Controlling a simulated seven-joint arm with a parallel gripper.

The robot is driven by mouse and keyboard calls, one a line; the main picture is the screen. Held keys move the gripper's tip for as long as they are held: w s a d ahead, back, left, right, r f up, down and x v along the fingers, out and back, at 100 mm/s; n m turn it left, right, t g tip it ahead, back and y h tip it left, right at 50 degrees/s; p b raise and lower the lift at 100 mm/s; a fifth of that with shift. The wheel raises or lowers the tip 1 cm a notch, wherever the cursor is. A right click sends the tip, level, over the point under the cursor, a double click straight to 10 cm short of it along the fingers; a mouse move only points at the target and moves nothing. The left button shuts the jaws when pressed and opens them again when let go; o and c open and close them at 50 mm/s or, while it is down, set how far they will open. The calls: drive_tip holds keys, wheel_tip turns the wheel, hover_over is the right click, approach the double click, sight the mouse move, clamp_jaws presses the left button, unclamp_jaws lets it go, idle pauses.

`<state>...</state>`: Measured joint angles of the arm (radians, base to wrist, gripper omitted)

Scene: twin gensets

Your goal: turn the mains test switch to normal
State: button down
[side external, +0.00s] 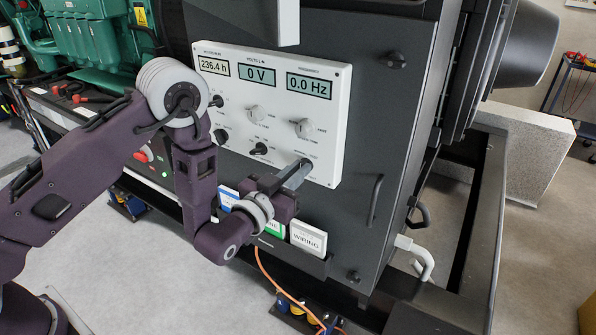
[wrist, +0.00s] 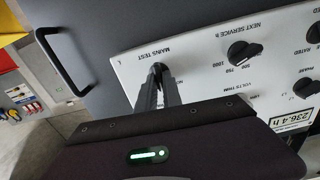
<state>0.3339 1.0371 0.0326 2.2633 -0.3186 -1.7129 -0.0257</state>
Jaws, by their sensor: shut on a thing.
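The white control panel (side external: 325,165) is on the dark cabinet front and shows at an angle in the wrist view (wrist: 128,78). The mains test switch (wrist: 158,67) is a small dark knob below its MAINS TEST label in the wrist view, near the panel's left edge there. My gripper (side external: 303,164) reaches the panel's lower right corner in the side view. In the wrist view my gripper (wrist: 157,74) has its two fingers closed around the switch. The fingers hide most of the knob and its position marks, so I cannot tell its setting.
Black selector knobs (side external: 258,149) and grey knobs (side external: 304,128) sit close by on the panel. A cabinet door handle (side external: 375,200) sticks out to the right. A rack with a WIRING booklet (side external: 308,237) is below my gripper. An orange cable (side external: 268,272) hangs lower down.

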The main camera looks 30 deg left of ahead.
drive_tip(key=n, duration=0.6)
drive_tip(key=shift+a, duration=0.1)
drive_tip(key=shift+n, duration=0.4)
idle(0.3)
drive_tip(key=c, duration=1.5)
unclamp_jaws()
drive_tip(key=s, duration=0.7)
